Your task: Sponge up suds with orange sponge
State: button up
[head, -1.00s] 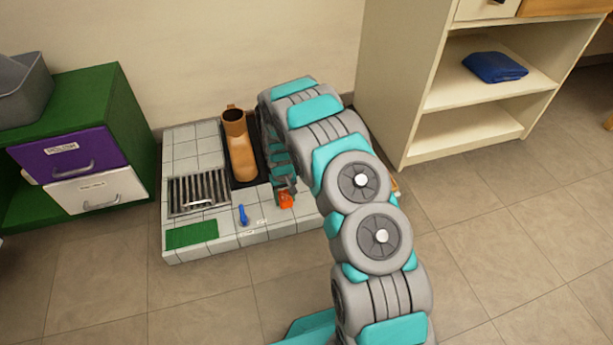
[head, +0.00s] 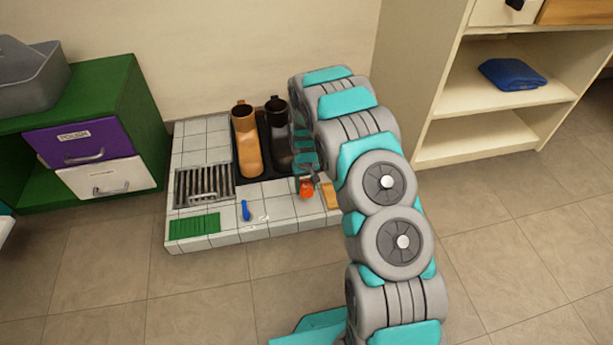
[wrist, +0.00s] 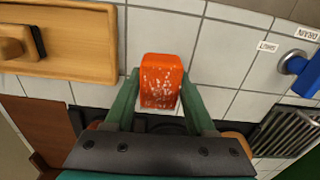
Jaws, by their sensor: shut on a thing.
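The orange sponge (wrist: 161,82) is between the two green fingers of my gripper (wrist: 160,102) in the wrist view, with white flecks like suds on its face. My gripper is shut on it. In the head view the orange sponge (head: 306,189) shows small at the end of my arm, over the front right part of the white tiled platform (head: 215,240). I cannot tell whether it touches the tiles.
A wooden block (head: 331,194) lies right of the sponge. Brown (head: 247,145) and black (head: 279,140) boots stand behind. A blue lever (head: 245,210) by SHUT and DRAIN labels, a metal grate (head: 204,186) and a green mat (head: 194,226) are left. A cream shelf (head: 480,130) stands right.

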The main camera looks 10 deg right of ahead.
jog(key=shift+r+p, duration=0.4)
jog(key=shift+r, duration=1.9)
